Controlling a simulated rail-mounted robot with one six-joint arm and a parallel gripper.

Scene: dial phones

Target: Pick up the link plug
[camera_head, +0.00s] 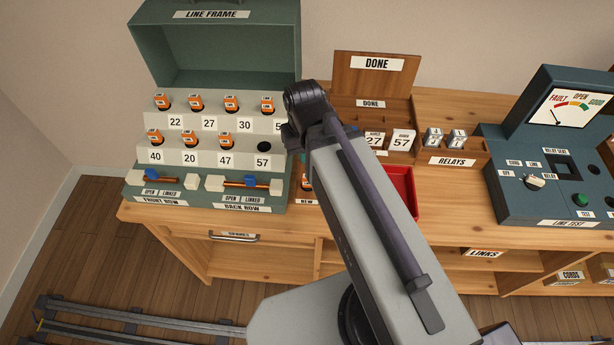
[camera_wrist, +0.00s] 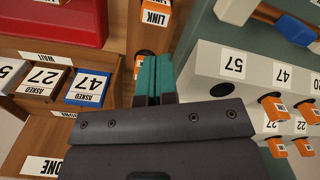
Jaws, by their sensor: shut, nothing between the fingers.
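Orange link plugs marked LINK stand in the wooden NEW rack. One plug (camera_wrist: 155,12) is at the top of the wrist view; another (camera_wrist: 140,70) is partly hidden behind my fingers. In the head view a bit of an orange plug (camera_head: 306,185) shows beside my arm. My gripper (camera_wrist: 154,76) has its teal fingers together with nothing between them, close to the partly hidden plug; I cannot tell whether they touch it. More orange plugs (camera_head: 231,103) sit in the green line frame (camera_head: 215,50); the socket above 57 (camera_head: 264,147) is empty.
The DONE box (camera_head: 376,75) and number tags (camera_head: 402,140) stand right of my arm, with a red tray (camera_head: 404,190) in front. Relays (camera_head: 446,138) and the line test panel (camera_head: 560,150) are farther right. The frame's white step (camera_wrist: 210,75) is close right of my fingers.

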